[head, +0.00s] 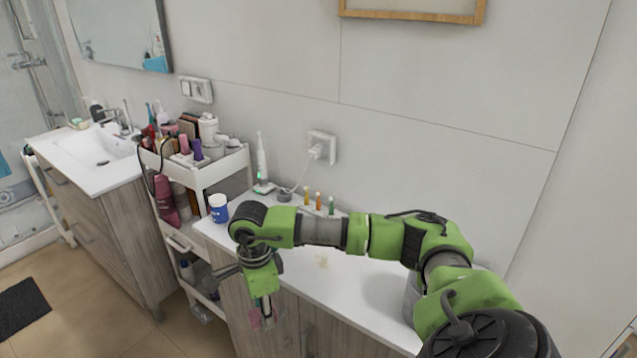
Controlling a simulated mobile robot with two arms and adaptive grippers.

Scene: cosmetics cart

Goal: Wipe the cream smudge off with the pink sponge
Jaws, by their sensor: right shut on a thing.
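The cream smudge (322,261) is a faint beige patch on the white countertop (350,290), just below my right forearm in the picture. My right gripper (263,308) points down at the front edge of the counter, left of and lower in the picture than the smudge. It is shut on a small pink thing (255,319), which looks like the pink sponge and is partly hidden by the fingers. The sponge is apart from the smudge. My left gripper is out of view.
A white jar with a blue label (218,208), an electric toothbrush (262,160) and small bottles (318,201) stand along the counter's back and left. A loaded white cart (205,176) stands left. A grey container (412,297) is partly hidden behind my right arm.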

